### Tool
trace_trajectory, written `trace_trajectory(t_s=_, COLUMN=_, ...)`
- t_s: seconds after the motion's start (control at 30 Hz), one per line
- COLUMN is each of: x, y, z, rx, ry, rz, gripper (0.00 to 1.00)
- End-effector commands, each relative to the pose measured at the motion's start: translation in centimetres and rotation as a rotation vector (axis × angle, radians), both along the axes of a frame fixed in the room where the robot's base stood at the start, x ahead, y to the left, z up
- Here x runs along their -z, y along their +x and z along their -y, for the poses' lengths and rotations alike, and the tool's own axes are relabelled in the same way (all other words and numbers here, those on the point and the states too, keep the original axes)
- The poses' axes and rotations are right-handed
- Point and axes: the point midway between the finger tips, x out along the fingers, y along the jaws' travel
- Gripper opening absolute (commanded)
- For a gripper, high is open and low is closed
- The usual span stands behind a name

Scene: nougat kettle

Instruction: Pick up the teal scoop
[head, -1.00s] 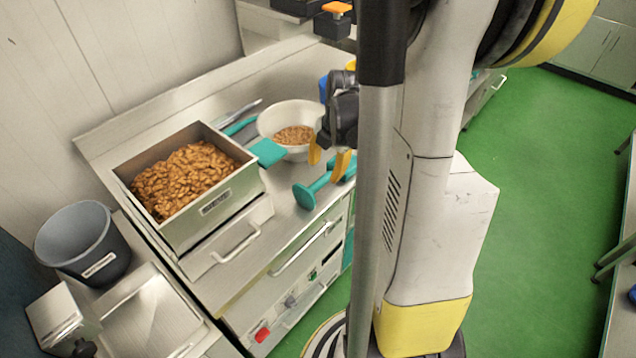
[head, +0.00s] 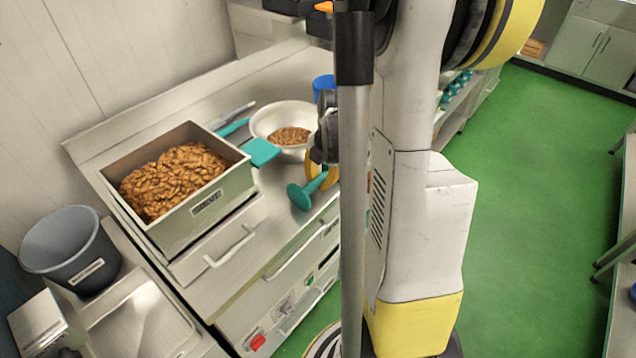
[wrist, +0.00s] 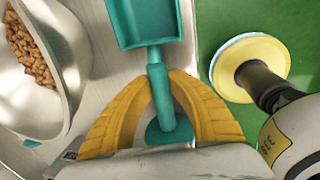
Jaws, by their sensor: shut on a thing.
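The teal scoop (head: 301,196) lies at the front right of the steel counter, its round handle end facing the front left. In the head view its pan is hidden behind my arm. In the wrist view the scoop's pan (wrist: 145,22) is at the top, and its handle runs down between my yellow fingers to the round end. My gripper (wrist: 160,82) is shut on the handle just below the pan. In the head view my gripper (head: 321,176) is partly covered by my arm and column. I cannot tell whether the scoop is clear of the counter.
A white bowl (head: 262,123) of brown pieces stands close behind my gripper, with a teal scraper (head: 262,152) beside it. A steel bin (head: 232,193) of nuts is to the left. A grey bucket (head: 45,246) stands farther left. The counter's front edge is close to the scoop.

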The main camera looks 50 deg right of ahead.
Motion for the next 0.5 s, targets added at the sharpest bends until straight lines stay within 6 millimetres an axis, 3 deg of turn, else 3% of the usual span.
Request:
trace_trajectory(t_s=0.27, x=-0.5, y=0.0, z=0.0, rx=0.0, ry=0.0, rz=0.0, gripper=0.0)
trace_trajectory(t_s=0.5, x=-4.0, y=0.0, z=0.0, rx=0.0, ry=0.0, rz=0.0, gripper=0.0)
